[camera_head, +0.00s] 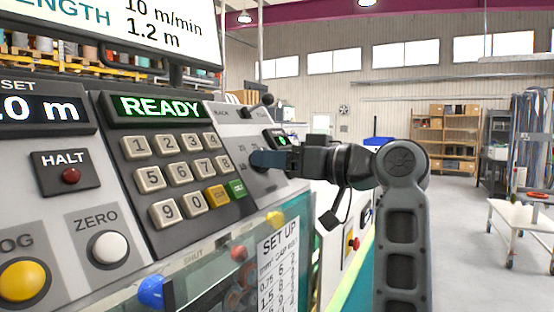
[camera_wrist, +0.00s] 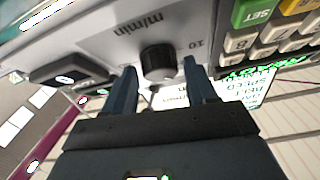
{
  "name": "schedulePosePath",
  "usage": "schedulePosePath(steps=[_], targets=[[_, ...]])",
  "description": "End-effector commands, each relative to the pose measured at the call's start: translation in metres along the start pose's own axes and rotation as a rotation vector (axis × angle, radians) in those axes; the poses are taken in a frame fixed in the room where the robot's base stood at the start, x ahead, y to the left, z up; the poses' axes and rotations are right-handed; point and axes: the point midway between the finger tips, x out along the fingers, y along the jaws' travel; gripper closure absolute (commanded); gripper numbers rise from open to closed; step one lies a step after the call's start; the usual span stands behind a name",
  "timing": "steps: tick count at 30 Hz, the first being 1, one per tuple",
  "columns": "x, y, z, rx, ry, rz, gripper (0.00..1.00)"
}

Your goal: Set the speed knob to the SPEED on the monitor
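The monitor (camera_head: 130,32) at the upper left of the head view reads "10 m/min" and "1.2 m"; the label LENGTH shows and the line above it is cut off. The speed knob (camera_wrist: 158,62) is dark and round, on a light panel in the wrist view, with "m/min" and "10" printed beside it. Its pointer is not clear to me. My gripper (camera_wrist: 160,68) is open, with one blue-grey finger on each side of the knob and gaps showing. In the head view, my gripper (camera_head: 262,160) is at the panel and largely hides the knob.
Left of the knob in the head view are a number keypad (camera_head: 175,175) and a green READY display (camera_head: 160,107). A HALT button (camera_head: 71,175), a white ZERO button (camera_head: 109,248) and a yellow button (camera_head: 22,280) lie further left. A small lever (camera_head: 268,99) stands above my gripper.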

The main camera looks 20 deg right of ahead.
Motion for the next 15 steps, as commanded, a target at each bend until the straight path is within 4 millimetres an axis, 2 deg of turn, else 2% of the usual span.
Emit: schedulePosePath(steps=[2, 13, 15], targets=[[-0.0001, 0.0000, 0.0001, 0.000, 0.000, 0.000, 0.51], [-0.0002, -0.0001, 0.0001, 0.000, 0.000, 0.000, 0.87], [-0.0002, -0.0001, 0.0002, 0.000, 0.000, 0.000, 0.88]])
